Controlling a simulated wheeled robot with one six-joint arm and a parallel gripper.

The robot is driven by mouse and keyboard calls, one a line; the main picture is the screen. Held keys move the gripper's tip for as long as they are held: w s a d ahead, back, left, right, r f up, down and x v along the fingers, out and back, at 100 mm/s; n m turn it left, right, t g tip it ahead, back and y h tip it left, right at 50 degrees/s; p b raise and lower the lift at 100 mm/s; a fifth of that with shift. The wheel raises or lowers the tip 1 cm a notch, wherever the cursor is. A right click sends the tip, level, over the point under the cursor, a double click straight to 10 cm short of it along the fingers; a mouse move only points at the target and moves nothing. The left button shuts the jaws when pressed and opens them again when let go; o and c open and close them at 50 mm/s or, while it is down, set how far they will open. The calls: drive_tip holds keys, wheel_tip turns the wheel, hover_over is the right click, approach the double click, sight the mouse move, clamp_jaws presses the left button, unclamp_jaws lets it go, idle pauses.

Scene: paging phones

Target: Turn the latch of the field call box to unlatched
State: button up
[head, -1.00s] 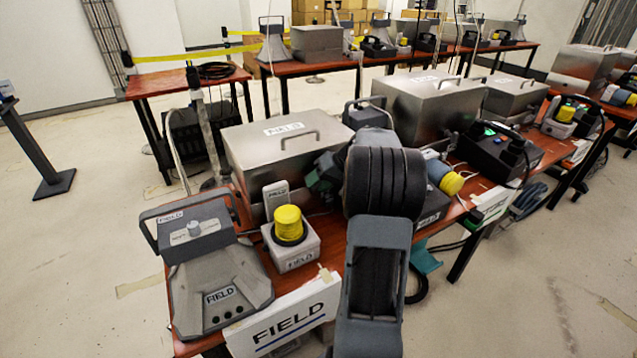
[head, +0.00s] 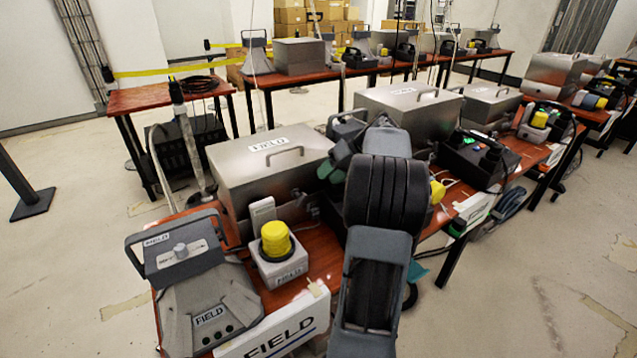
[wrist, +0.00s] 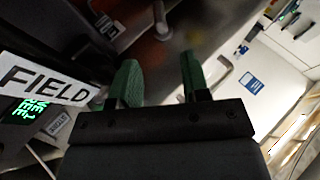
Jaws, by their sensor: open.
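A steel box (head: 240,158) with a FIELD label and a top handle stands on the near red table; I take it for the field call box, but cannot be sure. Its front is partly hidden by smaller things. My gripper (head: 333,168) is beside its right end, largely hidden by my arm. In the wrist view my gripper's two green fingers (wrist: 158,78) are apart, with nothing between them. A metal lever-like part (wrist: 160,22) shows dimly beyond them; I cannot tell whether it is the latch. A tilted FIELD label (wrist: 45,80) is at left.
A small box with a yellow button (head: 276,238) and a grey horn-shaped unit (head: 205,300) stand at the near table's left end. More steel boxes (head: 408,108) and a black unit with green lights (head: 480,158) stand further right. Bare floor (head: 540,290) lies at right.

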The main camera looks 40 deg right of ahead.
drive_tip(key=shift+v, duration=1.35)
